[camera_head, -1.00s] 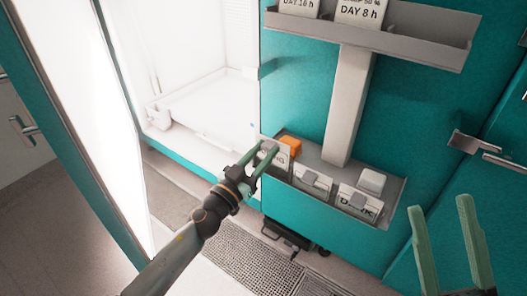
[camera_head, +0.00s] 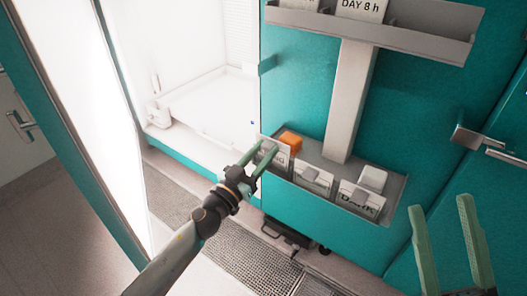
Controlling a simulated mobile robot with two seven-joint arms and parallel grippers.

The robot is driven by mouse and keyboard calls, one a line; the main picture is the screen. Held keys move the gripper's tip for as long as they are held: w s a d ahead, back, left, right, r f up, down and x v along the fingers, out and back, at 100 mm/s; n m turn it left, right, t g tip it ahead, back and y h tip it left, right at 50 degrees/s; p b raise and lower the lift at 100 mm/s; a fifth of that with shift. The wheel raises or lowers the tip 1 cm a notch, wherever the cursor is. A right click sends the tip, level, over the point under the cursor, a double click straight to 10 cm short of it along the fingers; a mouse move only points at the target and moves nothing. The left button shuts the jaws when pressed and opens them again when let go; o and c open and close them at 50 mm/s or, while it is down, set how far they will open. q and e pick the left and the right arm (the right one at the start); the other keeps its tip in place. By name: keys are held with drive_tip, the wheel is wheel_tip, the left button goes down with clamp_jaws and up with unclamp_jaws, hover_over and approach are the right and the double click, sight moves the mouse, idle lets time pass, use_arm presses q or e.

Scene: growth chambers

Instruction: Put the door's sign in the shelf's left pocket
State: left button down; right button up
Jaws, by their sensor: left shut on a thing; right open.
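My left gripper (camera_head: 260,160) is shut on a white sign (camera_head: 282,156) at the left end of the lower shelf (camera_head: 306,192). Its fingers partly cover the sign's lettering. An orange block (camera_head: 291,141) sits right behind that sign. Two more white signs stand in the shelf, one in the middle (camera_head: 314,178) and one at the right (camera_head: 359,199) with dark letters. I cannot tell whether the held sign rests on the shelf floor. My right gripper (camera_head: 438,212) is open and empty at the lower right, apart from the shelf.
An upper tray (camera_head: 420,32) holds signs, one reading "DAY 8 h" (camera_head: 361,8). A grey post (camera_head: 349,105) joins it to the lower shelf. A lit white chamber (camera_head: 205,90) stands open at the left, its teal door (camera_head: 60,110) swung out.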

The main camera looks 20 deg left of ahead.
use_arm(q)
drive_tip(key=shift+f, duration=0.2)
drive_tip(key=shift+f+b, duration=0.3)
drive_tip(key=shift+b, duration=0.1)
drive_tip(key=shift+f, duration=0.1)
idle(0.5)
drive_tip(key=shift+f, duration=0.25)
drive_tip(key=shift+c, duration=2.1)
unclamp_jaws()
drive_tip(key=shift+s, duration=0.1)
drive_tip(key=v, duration=0.7)
drive_tip(key=shift+b, duration=0.35)
